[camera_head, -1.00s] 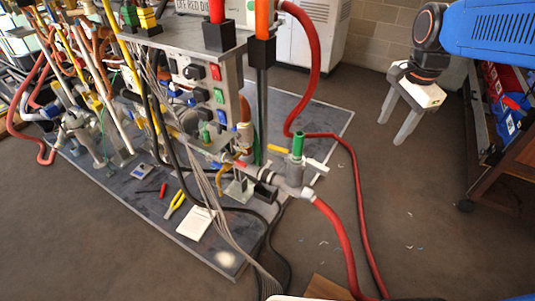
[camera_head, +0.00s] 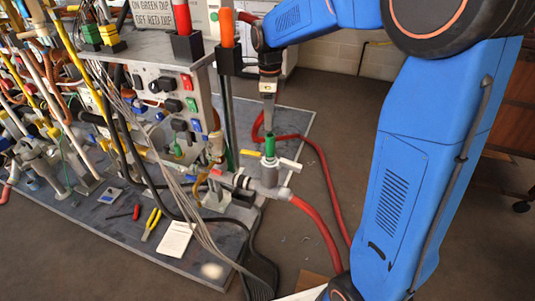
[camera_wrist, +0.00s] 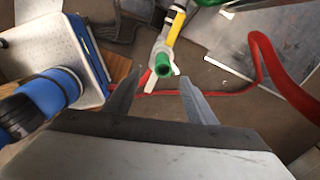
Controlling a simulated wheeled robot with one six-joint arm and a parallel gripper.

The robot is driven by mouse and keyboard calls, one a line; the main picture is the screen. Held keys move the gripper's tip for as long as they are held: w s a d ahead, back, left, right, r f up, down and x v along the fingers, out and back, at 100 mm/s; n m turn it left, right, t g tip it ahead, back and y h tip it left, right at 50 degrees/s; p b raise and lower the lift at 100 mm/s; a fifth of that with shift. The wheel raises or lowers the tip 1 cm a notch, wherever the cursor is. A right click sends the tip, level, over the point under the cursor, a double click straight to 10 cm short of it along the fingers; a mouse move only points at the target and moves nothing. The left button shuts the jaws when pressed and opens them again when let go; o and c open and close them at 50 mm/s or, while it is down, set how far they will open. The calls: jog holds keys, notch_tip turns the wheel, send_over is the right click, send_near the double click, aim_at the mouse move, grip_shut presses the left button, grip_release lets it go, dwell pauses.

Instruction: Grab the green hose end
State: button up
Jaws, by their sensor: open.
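The green hose end (camera_head: 270,145) stands upright on a grey pipe fitting (camera_head: 268,172) at the right edge of the grey platform. My gripper (camera_head: 268,128) points down just above it in the head view, with its fingertips close to the green top. In the wrist view my gripper (camera_wrist: 160,80) is open and empty. The green hose end (camera_wrist: 163,64) shows its open round mouth between and slightly beyond the two fingertips. I cannot tell whether a finger touches it.
A yellow handle (camera_head: 250,153) and a white handle (camera_head: 291,163) stick out beside the fitting. A red hose (camera_head: 320,222) runs from it across the floor. A panel of switches and sockets (camera_head: 165,92) stands close to the left.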

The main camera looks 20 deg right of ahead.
aim_at(270, 144)
notch_tip(270, 144, down, 8)
jog(key=shift+d+r, duration=0.1)
jog(key=shift+r, duration=0.1)
jog(key=shift+w+d+f, duration=0.1)
jog(key=shift+w+f, duration=0.1)
jog(key=shift+f, duration=1.2)
jog(key=shift+w+d+f, duration=0.1)
jog(key=shift+w+f, duration=0.05)
jog(key=shift+f, duration=1.2)
grip_shut()
